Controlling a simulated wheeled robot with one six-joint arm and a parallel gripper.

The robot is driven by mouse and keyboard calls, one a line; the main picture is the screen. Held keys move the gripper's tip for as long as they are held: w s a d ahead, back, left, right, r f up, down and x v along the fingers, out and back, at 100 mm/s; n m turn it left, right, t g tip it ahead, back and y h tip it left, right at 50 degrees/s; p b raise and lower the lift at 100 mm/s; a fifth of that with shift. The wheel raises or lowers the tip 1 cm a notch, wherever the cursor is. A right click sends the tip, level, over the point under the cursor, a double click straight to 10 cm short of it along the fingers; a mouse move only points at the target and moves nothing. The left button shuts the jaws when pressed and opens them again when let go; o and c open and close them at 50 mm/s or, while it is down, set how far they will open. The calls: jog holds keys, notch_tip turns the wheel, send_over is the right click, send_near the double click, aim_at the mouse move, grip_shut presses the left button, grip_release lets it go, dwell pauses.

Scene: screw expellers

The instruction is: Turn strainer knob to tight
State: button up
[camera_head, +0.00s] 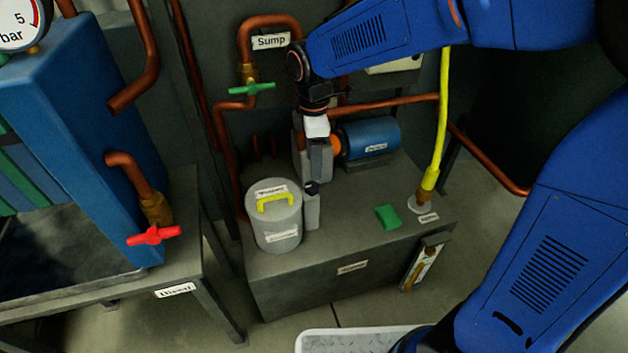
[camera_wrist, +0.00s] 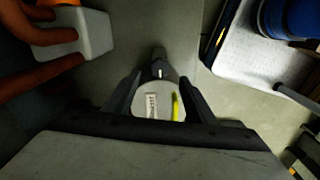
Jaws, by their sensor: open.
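The strainer (camera_head: 274,222) is a grey upright cylinder on the left of the tank top. A yellow bar knob (camera_head: 275,199) lies across its lid, with small labels too blurred to read. My gripper (camera_head: 312,188) points down just right of the strainer and does not visibly touch the knob. In the wrist view my gripper (camera_wrist: 160,80) is open, and the strainer lid (camera_wrist: 152,101) with the yellow knob (camera_wrist: 175,107) shows between its dark fingers. A dark piece with a white mark (camera_wrist: 159,66) stands beyond the lid.
A blue pump motor (camera_head: 371,138) stands behind my gripper. A green valve handle (camera_head: 251,88) and copper pipes are at the back. A green block (camera_head: 388,217) and a yellow hose (camera_head: 441,130) are on the right. A blue press (camera_head: 95,130) with a red valve (camera_head: 153,236) stands left.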

aim_at(313, 186)
notch_tip(313, 186, down, 8)
jog(key=shift+r, duration=0.1)
jog(key=shift+c, duration=0.3)
jog(key=c, duration=1)
